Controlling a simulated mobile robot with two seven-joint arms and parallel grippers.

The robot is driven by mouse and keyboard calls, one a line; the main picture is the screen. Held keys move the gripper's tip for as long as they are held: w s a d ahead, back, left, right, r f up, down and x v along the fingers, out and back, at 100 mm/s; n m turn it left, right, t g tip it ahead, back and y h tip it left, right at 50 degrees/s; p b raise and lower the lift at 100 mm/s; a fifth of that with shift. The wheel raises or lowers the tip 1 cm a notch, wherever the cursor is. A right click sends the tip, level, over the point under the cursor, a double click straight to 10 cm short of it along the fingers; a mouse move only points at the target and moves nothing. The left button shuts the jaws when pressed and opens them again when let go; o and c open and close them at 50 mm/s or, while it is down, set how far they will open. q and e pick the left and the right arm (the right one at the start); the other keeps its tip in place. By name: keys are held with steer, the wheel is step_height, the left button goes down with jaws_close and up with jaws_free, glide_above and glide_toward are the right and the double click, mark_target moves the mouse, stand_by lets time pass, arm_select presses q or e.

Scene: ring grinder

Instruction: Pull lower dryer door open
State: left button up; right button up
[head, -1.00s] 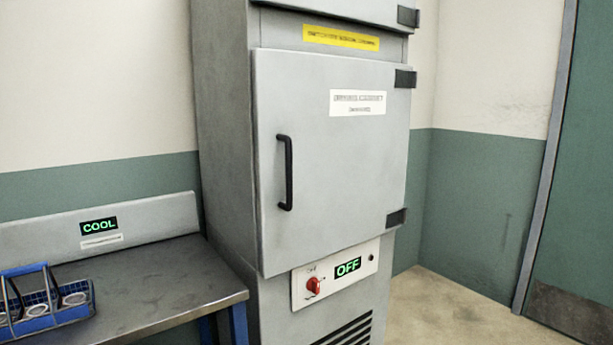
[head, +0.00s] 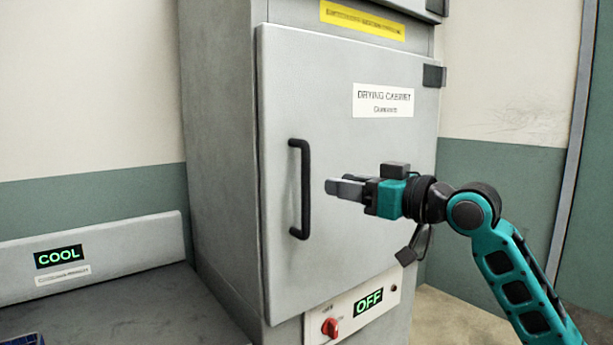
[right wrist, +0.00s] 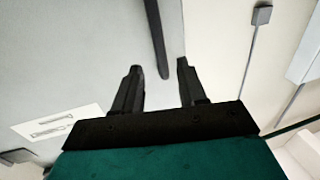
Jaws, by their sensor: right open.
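The lower dryer door (head: 345,120) is a grey panel with a white "drying cabinet" label, and it looks shut. Its black vertical bar handle (head: 305,188) is near the door's left edge. My right gripper (head: 335,188) is just right of the handle in the head view, pointing left and apart from it. In the right wrist view its two fingers (right wrist: 157,75) are spread with nothing between them. The black handle (right wrist: 157,40) shows there beyond the fingertips, ahead of the gap. My left gripper is in neither view.
A panel below the door has a red knob (head: 330,328) and a green "OFF" display (head: 368,302). Hinges are on the door's right side, one at the upper right (head: 434,76). A metal bench (head: 130,310) with a "COOL" display (head: 59,256) stands left of the cabinet.

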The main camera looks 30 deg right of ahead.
mark_target(309, 178)
steer(key=p+x, duration=0.1)
steer(key=x, duration=0.8)
steer(key=shift+w+f, duration=0.1)
steer(key=shift+w, duration=0.15)
jaws_close()
